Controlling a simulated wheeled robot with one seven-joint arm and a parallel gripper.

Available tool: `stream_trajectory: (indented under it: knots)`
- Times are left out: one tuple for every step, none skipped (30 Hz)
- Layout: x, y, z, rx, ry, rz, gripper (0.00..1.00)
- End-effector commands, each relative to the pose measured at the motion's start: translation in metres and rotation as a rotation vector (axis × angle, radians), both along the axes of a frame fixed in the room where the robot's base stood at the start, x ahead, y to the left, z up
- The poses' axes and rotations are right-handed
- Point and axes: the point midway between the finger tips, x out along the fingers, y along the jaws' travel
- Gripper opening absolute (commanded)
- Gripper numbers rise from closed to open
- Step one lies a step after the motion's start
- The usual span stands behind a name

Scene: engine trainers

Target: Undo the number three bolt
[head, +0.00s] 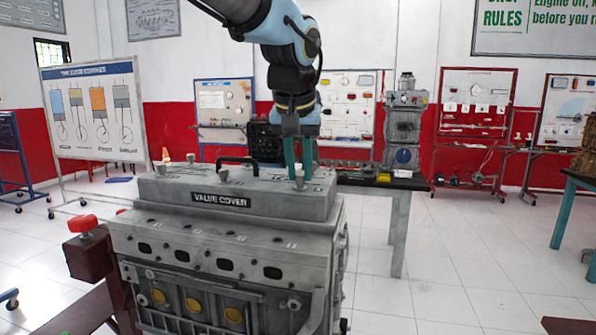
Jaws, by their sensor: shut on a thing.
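The grey engine block (225,255) stands in front of me with its valve cover (160,190) on top, marked VALVE COVER on its front. Several light grey bolts stand on the cover, among them a left one (161,168), a back one (190,158) and a front middle one (222,175). My gripper (299,172) points down over the right part of the cover. Its teal fingers are shut on a bolt (300,183) there. The fingers partly hide this bolt, and I cannot read its number or tell whether it is lifted.
A black handle (237,161) rises from the cover, left of my gripper. A red knob (83,223) sticks out at the engine's left. Behind stands a dark-topped table (400,184) with a grey machine (404,130).

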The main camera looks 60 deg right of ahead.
Motion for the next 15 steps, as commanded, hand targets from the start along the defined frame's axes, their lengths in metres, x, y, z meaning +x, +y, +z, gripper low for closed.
stream_trajectory:
  knots:
    - [-0.0021, -0.001, -0.0007, -0.001, -0.001, 0.041, 0.0]
    - [-0.0027, -0.0011, -0.0007, 0.0, -0.001, 0.07, 0.0]
    - [-0.0026, -0.0013, -0.0009, 0.0, -0.001, 0.108, 0.0]
    - [-0.003, -0.0016, -0.001, 0.0, -0.001, 0.137, 0.0]
    - [-0.0032, -0.0016, -0.0009, 0.002, -0.002, 0.164, 0.0]
    - [-0.0036, -0.002, -0.0006, 0.0, 0.0, 0.204, 0.0]
    - [-0.0038, -0.0022, -0.0004, 0.0, 0.0, 0.233, 0.0]
    - [-0.0037, -0.0022, -0.0004, 0.0, -0.001, 0.261, 0.0]
    - [-0.0043, -0.0026, -0.0003, 0.0, -0.001, 0.298, 0.0]
    - [-0.0047, -0.0028, -0.0003, 0.001, -0.001, 0.327, 0.0]
    - [-0.0045, -0.003, -0.0003, 0.001, -0.001, 0.356, 0.0]
    - [-0.0049, -0.0034, -0.0003, 0.001, -0.001, 0.394, 0.0]
    - [-0.0053, -0.0034, -0.0003, 0.001, -0.001, 0.423, 0.0]
    - [-0.0052, -0.0038, 0.0002, 0.0, -0.002, 0.452, 0.0]
    - [-0.0053, -0.0041, 0.0005, 0.001, -0.001, 0.491, 0.0]
